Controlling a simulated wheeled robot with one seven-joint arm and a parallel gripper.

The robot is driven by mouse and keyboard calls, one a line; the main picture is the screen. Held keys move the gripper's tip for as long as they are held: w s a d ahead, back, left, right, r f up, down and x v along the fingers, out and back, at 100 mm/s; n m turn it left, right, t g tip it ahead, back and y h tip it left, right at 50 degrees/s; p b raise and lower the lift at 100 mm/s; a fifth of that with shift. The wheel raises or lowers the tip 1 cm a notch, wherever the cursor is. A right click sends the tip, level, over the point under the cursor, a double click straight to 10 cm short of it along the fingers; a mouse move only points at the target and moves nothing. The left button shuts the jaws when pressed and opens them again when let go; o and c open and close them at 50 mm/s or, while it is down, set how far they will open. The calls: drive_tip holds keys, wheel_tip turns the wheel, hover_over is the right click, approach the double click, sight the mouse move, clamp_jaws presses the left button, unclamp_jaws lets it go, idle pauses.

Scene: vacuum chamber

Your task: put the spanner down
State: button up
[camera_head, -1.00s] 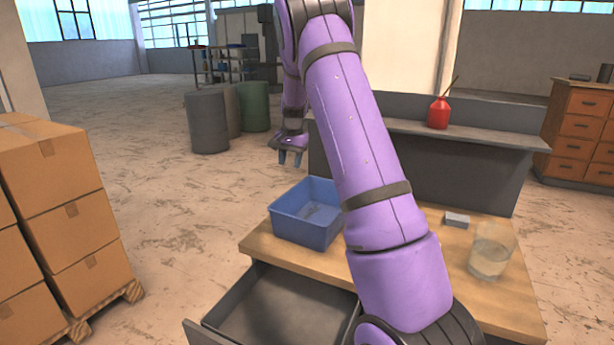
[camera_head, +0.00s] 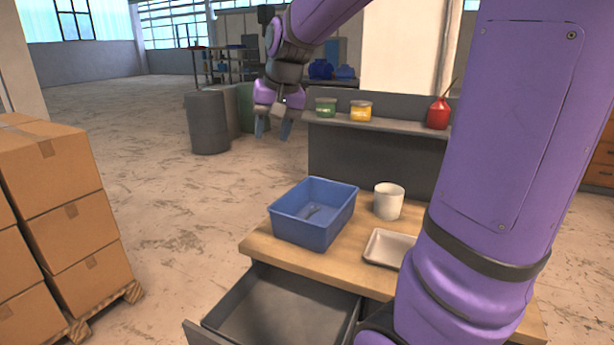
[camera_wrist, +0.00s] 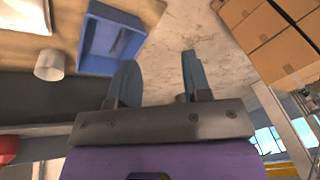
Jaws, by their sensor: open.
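A grey spanner (camera_head: 313,210) lies inside the blue bin (camera_head: 330,233) on the wooden workbench; it also shows as a dark bar in the bin in the wrist view (camera_wrist: 119,42). My gripper (camera_head: 273,130) is open and empty. It hangs in the air above and to the left of the bin, beyond the bench's left edge. In the wrist view its two fingers (camera_wrist: 158,75) are well apart with bare floor between them. Fine detail of the spanner is too small to tell.
The bench (camera_head: 262,246) also bears a white cup (camera_head: 389,201) and a pale tray (camera_head: 388,248). An open drawer (camera_head: 283,305) juts out in front. Jars and a red bottle (camera_head: 438,113) stand on the raised shelf (camera_head: 400,127). Cardboard boxes (camera_head: 60,190) are stacked at left.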

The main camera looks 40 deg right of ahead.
drive_tip(key=s+a+n+t, duration=0.1)
drive_tip(key=s+a, duration=0.3)
drive_tip(key=s, duration=0.6)
drive_tip(key=s+a+f+n, duration=0.1)
drive_tip(key=s+a+n, duration=0.3)
drive_tip(key=s, duration=0.6)
drive_tip(key=shift+a+n+t+h, duration=0.3)
drive_tip(key=shift+a+t+h, duration=0.05)
drive_tip(key=shift+t+h, duration=0.05)
drive_tip(key=shift+s+f, duration=0.1)
drive_tip(key=shift+c, duration=0.3)
